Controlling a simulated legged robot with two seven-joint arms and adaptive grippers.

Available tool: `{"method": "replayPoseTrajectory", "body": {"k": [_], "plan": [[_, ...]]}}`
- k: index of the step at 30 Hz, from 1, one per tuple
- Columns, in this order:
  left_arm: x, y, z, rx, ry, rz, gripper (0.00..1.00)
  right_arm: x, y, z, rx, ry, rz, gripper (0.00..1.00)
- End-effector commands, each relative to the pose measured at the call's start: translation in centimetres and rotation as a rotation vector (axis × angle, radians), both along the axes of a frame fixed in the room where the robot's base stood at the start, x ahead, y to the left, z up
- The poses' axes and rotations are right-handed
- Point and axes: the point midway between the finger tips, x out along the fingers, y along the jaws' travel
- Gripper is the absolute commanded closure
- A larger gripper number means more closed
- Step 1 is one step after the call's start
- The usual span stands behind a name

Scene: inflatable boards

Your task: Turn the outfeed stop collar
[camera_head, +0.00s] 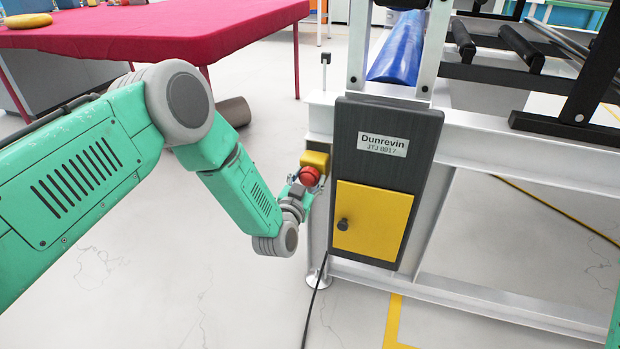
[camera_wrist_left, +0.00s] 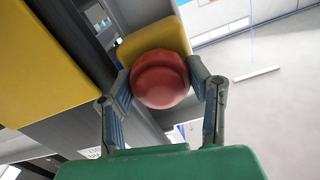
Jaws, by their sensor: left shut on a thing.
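The outfeed stop collar is a round red knob (camera_head: 310,175) on a small yellow box (camera_head: 314,159) at the left side of the machine's dark panel. My left gripper (camera_head: 303,184) reaches it from the left. In the left wrist view the red knob (camera_wrist_left: 161,80) sits between the two fingers of my left gripper (camera_wrist_left: 160,82), with one finger pad against each side. The gripper is shut on the knob. The yellow box (camera_wrist_left: 153,42) shows just behind it. My right gripper is not in view.
A dark panel (camera_head: 369,120) labelled Dunrevin, with a yellow door (camera_head: 371,222) and black knob (camera_head: 343,224), stands right of the collar. A black cable (camera_head: 315,300) runs down to the floor. A red-topped table (camera_head: 200,32) stands behind my left arm.

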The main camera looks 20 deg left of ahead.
Motion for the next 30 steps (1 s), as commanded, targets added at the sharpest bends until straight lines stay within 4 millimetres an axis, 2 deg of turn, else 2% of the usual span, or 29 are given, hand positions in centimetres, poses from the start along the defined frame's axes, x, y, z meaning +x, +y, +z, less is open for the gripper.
{"method": "replayPoseTrajectory", "body": {"k": [19, 30], "plan": [[0.0, -0.4, 0.1, 0.405, -0.015, -0.008, 0.84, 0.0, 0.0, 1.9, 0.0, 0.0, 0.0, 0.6], [0.0, -0.5, 0.1, 0.519, -0.019, -0.009, 0.84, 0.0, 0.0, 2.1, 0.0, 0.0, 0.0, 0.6]]}}
